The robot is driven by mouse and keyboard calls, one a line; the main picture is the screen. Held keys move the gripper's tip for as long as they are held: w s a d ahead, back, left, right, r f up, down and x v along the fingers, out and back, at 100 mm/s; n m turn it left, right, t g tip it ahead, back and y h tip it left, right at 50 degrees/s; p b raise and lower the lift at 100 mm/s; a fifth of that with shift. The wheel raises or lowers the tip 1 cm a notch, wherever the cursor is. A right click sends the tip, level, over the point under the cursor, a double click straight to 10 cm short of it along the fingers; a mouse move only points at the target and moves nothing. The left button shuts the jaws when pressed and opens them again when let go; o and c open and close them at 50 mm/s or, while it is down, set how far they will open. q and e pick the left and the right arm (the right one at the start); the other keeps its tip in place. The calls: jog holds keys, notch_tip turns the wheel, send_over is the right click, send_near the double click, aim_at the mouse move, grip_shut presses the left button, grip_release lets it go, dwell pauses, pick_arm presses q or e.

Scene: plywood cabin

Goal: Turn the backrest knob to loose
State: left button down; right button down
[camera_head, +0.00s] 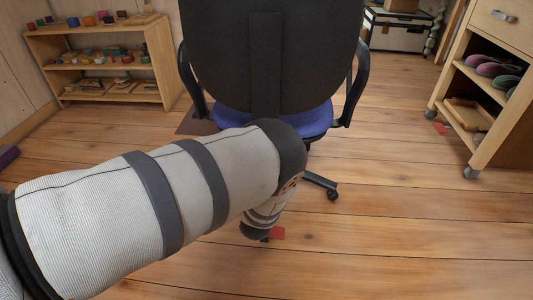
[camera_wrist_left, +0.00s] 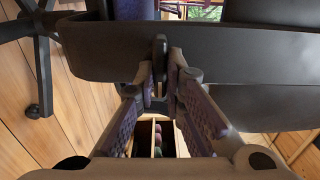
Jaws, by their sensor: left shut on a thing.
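The office chair's black backrest (camera_head: 265,60) faces me in the head view, above a blue seat (camera_head: 312,120). In the left wrist view, a small black knob (camera_wrist_left: 160,48) stands at a dark part of the chair (camera_wrist_left: 95,55). My left gripper (camera_wrist_left: 161,78) is shut on this knob, with one finger on each side of it. In the head view my left arm crosses in front of the chair, and the knob and the fingers cannot be made out there. The knob's turn setting cannot be read. My right gripper is in neither view.
A low wooden shelf (camera_head: 100,67) with small colored items stands at the back left. A wheeled wooden cabinet (camera_head: 490,110) holding shoes stands at the right. A chair caster (camera_head: 332,194) rests on the plank floor (camera_head: 400,220), which is mostly clear at the front right.

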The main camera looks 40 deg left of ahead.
pick_arm(q)
jog(key=shift+s+f, duration=0.1)
dwell(0.4)
jog(key=c, duration=1.7)
grip_release()
jog(key=v, duration=1.2)
